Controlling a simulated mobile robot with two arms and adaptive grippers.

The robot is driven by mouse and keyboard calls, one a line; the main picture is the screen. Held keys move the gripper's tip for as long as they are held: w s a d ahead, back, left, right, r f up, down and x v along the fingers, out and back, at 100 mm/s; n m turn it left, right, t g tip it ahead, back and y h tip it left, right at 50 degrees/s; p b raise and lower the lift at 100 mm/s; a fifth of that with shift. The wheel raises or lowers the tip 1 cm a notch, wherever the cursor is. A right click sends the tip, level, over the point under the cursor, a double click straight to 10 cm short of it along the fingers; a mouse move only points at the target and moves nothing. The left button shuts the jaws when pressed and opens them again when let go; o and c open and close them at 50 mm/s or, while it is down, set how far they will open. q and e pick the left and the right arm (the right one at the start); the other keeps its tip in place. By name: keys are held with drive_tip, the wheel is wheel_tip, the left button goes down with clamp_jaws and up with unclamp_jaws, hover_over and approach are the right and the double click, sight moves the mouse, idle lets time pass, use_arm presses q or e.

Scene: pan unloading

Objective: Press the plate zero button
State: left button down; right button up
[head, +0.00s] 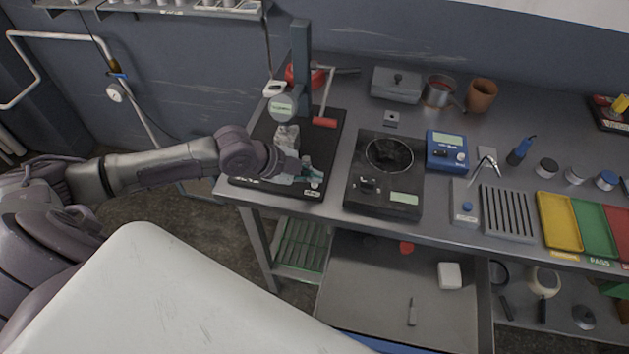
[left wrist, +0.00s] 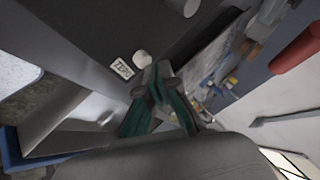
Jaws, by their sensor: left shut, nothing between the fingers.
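My left gripper (head: 307,171) is shut and empty, low over the front right corner of the black base (head: 325,150) of the press stand. A small white round button (head: 315,184) sits on that corner with a pale label beside it. In the left wrist view, the same white button (left wrist: 142,59) and its label (left wrist: 122,68) show just left of the green fingertips (left wrist: 160,70). The label is too blurred to read. The fingertips look very near the button; I cannot tell whether they touch it. My right gripper is not in view.
The stand's column (head: 301,60) and red-handled lever (head: 324,121) rise behind the gripper. A black scale with a round pan (head: 389,155) stands to the right, then a blue meter (head: 446,150). The bench's front edge runs just below the gripper. An open drawer (head: 385,290) lies underneath.

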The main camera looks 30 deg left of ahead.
sight(312, 184)
use_arm(q)
drive_tip(key=shift+f, duration=0.55)
idle(0.6)
drive_tip(key=shift+r, duration=0.15)
drive_tip(key=shift+r+p, duration=0.7)
drive_tip(key=shift+r, duration=0.15)
wheel_tip(312, 184, up, 5)
drive_tip(key=p, duration=0.5)
drive_tip(key=shift+r, duration=0.1)
idle(0.6)
